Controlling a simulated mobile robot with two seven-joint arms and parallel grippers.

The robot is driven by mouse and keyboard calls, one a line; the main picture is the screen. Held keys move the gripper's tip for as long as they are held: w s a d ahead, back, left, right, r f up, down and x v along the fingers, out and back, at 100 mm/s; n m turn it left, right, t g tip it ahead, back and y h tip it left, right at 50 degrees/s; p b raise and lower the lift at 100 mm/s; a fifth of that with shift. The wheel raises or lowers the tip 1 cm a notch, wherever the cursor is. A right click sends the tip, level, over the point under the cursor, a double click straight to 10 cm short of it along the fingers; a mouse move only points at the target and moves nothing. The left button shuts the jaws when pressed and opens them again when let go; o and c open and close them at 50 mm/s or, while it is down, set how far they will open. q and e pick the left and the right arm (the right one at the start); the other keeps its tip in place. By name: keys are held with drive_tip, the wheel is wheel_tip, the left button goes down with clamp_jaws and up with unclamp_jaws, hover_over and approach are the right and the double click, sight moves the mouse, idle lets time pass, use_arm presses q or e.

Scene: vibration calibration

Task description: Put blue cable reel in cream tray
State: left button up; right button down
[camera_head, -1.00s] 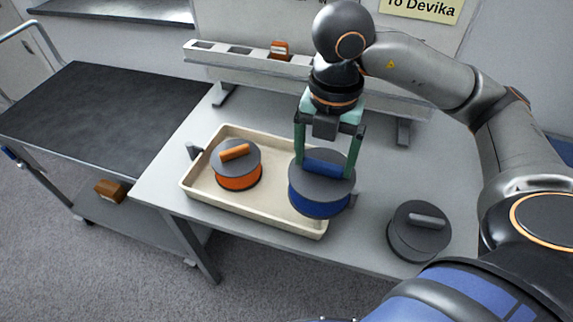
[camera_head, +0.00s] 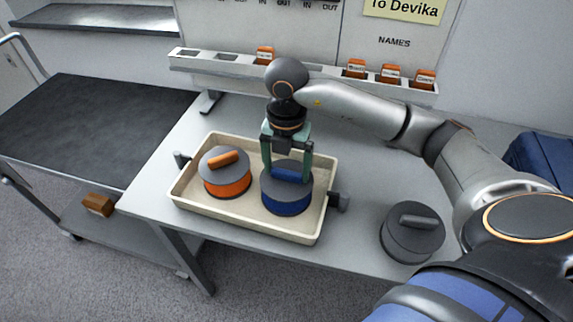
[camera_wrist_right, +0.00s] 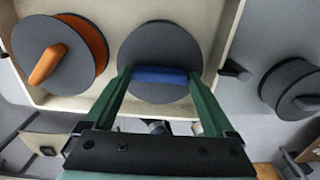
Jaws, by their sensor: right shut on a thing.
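The blue cable reel (camera_head: 287,203) has a grey top disc and a blue handle; it is inside the cream tray (camera_head: 318,215), in its right part. My right gripper (camera_head: 288,172) comes from above and is shut on the reel's blue handle. In the right wrist view the reel (camera_wrist_right: 160,50) lies between the gripper fingers (camera_wrist_right: 159,76), with its handle between the tips. I cannot tell whether its underside touches the tray floor. An orange cable reel (camera_head: 226,183) sits in the tray's left part. My left gripper is not in view.
A dark grey reel (camera_head: 411,235) stands on the table (camera_head: 355,232) right of the tray. The tray has dark handles at both ends. A rack (camera_head: 225,62) with orange tags runs along the back. A dark-topped cart (camera_head: 90,120) stands at left.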

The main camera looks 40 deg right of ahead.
drive_tip(key=shift+f, duration=0.15)
unclamp_jaws()
drive_tip(key=shift+r, duration=0.35)
wheel_tip(320, 180, up, 12)
drive_tip(key=p, duration=0.2)
drive_tip(key=shift+f, duration=0.15)
